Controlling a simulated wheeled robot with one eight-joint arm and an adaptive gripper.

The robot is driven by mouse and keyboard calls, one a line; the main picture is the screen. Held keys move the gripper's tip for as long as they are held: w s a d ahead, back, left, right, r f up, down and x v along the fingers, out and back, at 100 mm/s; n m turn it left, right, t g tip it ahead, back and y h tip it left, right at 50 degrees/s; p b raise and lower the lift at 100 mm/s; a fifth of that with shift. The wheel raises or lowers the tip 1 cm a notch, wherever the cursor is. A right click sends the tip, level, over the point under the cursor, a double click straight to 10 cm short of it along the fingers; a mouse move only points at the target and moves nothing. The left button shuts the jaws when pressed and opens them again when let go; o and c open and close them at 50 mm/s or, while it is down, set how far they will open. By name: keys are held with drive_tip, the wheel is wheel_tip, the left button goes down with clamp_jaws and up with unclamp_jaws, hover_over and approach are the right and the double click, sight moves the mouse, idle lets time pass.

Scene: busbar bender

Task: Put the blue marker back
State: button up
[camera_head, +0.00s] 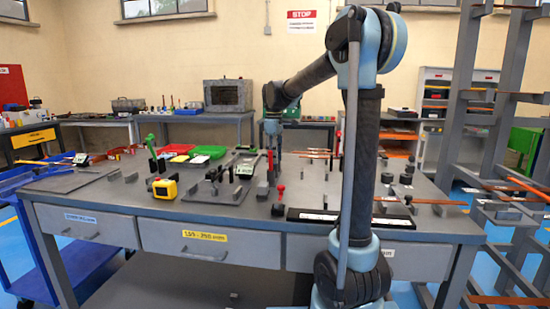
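I cannot make out a blue marker for certain; at this distance the small items on the workbench (110,200) blur together. My arm rises in front of the bench, and its forearm slants down to the left. My gripper (272,160) points down over the middle of the bench, among small dark fixtures. Its fingers are too small and too mixed with the things behind them to show whether they are open or hold anything. A red tray (178,149) and a green tray (211,152) lie left of the gripper, towards the bench's back.
A yellow and black device (164,188) stands on the bench's left part. A red-handled upright part (280,190) stands near my gripper. A long black tray (350,219) lies along the front right edge. A grey rack (467,100) with copper-coloured bars stands at right.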

wheel_tip(320, 180, up, 12)
drive_tip(key=shift+r, duration=0.1)
idle(0.6)
